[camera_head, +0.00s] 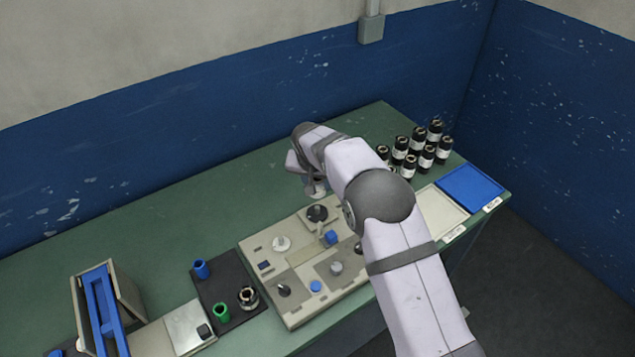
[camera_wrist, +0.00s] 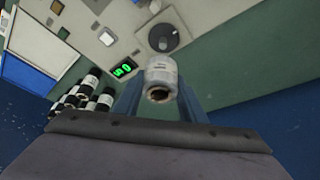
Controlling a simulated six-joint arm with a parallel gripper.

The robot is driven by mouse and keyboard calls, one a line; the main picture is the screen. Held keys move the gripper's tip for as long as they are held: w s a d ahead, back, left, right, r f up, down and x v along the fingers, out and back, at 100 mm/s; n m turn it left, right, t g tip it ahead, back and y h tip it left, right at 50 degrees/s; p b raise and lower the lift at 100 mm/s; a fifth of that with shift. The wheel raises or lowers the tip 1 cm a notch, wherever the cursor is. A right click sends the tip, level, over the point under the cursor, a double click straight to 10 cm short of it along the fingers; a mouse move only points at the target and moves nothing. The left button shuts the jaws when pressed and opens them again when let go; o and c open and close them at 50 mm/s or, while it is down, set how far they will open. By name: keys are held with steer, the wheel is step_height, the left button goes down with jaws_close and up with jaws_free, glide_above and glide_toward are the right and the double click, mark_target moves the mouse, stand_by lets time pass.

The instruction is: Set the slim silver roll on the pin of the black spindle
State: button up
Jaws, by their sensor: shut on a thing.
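The slim silver roll (camera_wrist: 160,76) is between the two fingers of my gripper (camera_wrist: 160,98) in the wrist view, with its open, brown-rimmed end facing the camera. My gripper is shut on it. The black spindle (camera_wrist: 164,38), a dark disc with a lighter pin, shows beyond the roll, apart from it in the picture. In the head view the black spindle (camera_head: 317,213) is on the back part of the beige machine panel, and my gripper (camera_head: 316,190) is just above it. The roll cannot be made out clearly there.
The green table behind the panel is clear.

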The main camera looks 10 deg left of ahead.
steer(key=b, duration=0.2)
glide_above(317, 207)
steer(key=shift+f, duration=2.3)
steer(key=shift+f+b, duration=0.55)
steer(key=shift+b, duration=0.35)
steer(key=shift+f+b, duration=0.3)
steer(key=shift+f, duration=0.05)
steer(key=shift+f+b, duration=1.2)
steer(key=shift+f, duration=0.1)
stand_by(0.4)
steer(key=o, duration=1.7)
steer(key=shift+c, duration=0.2)
steer(key=shift+r, duration=0.1)
